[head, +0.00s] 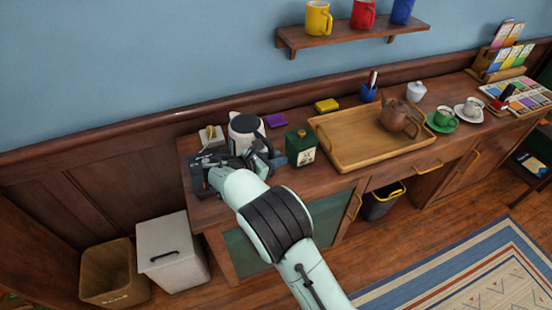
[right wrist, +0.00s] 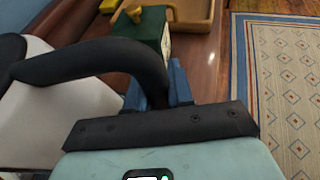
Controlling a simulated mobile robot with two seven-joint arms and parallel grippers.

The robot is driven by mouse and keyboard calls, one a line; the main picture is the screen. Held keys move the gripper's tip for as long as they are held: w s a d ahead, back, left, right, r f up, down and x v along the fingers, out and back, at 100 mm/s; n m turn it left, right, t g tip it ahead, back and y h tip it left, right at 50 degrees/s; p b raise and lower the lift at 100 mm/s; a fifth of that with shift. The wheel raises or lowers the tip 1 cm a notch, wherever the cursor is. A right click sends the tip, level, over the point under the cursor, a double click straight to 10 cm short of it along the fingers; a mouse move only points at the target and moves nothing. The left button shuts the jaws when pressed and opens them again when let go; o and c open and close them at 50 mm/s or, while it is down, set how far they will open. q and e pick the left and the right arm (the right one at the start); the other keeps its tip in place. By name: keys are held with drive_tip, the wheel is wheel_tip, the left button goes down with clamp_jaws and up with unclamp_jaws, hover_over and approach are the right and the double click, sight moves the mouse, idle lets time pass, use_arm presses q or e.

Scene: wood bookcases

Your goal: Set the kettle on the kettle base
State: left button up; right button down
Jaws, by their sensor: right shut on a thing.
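The white kettle (head: 247,133) with a dark lid and black handle is at the left part of the wooden counter. In the right wrist view its black handle (right wrist: 85,58) curves across, with the white body (right wrist: 45,115) at the left. My right gripper (head: 268,160) is shut on the handle; its blue fingertips (right wrist: 160,88) show on both sides of it. A dark object (head: 199,180) stands at the counter's left front, partly behind my arm; I cannot tell whether it is the kettle base. The kettle's underside is hidden. My left gripper is not in view.
A green box (head: 300,148) stands close right of the kettle. A wooden tray (head: 350,154) holding a brown teapot (head: 398,118) is farther right. A small pale container (head: 212,137) is behind left. Purple (head: 275,120) and yellow (head: 327,105) items lie by the wall.

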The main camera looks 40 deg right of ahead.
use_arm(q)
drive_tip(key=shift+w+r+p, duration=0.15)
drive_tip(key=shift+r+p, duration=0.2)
use_arm(e)
drive_tip(key=shift+r, duration=0.1)
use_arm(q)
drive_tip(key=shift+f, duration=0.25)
use_arm(e)
drive_tip(key=shift+f, duration=0.6)
drive_tip(key=c, duration=1.3)
unclamp_jaws()
drive_tip(key=shift+f, duration=0.1)
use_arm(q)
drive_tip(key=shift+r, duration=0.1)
use_arm(e)
drive_tip(key=shift+a, duration=0.1)
use_arm(q)
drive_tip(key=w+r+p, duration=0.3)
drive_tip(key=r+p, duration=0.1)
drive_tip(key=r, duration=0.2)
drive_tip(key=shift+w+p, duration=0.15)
drive_tip(key=shift+p, duration=0.15)
use_arm(e)
drive_tip(key=v, duration=1.1)
